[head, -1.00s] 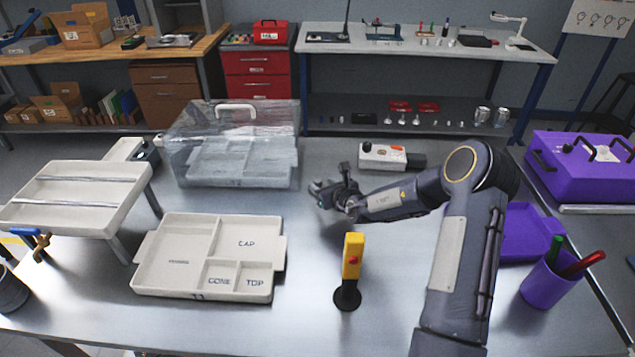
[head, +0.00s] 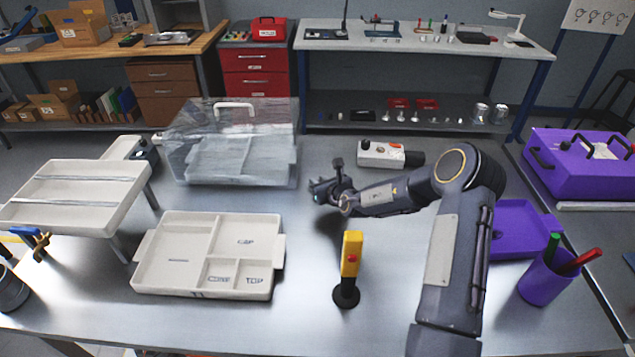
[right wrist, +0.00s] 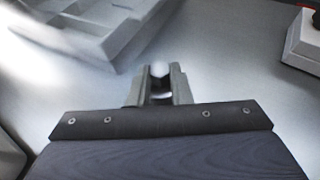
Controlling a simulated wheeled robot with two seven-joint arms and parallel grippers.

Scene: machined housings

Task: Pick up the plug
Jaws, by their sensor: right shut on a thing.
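My right gripper (head: 318,192) is above the middle of the metal table, right of the clear-covered box. In the right wrist view its fingers (right wrist: 160,86) are closed on a small, pale, rounded piece, the plug (right wrist: 160,69). Only its end shows between the fingertips; the rest is hidden. I cannot make out the plug in the head view. My left gripper is not in view.
A compartment tray (head: 148,270) with labelled sections lies at front left. A yellow post with a red button (head: 350,258) stands at front centre. A white control box (head: 382,154) is behind the arm. A purple tray (head: 520,228) and cup (head: 545,285) are at right.

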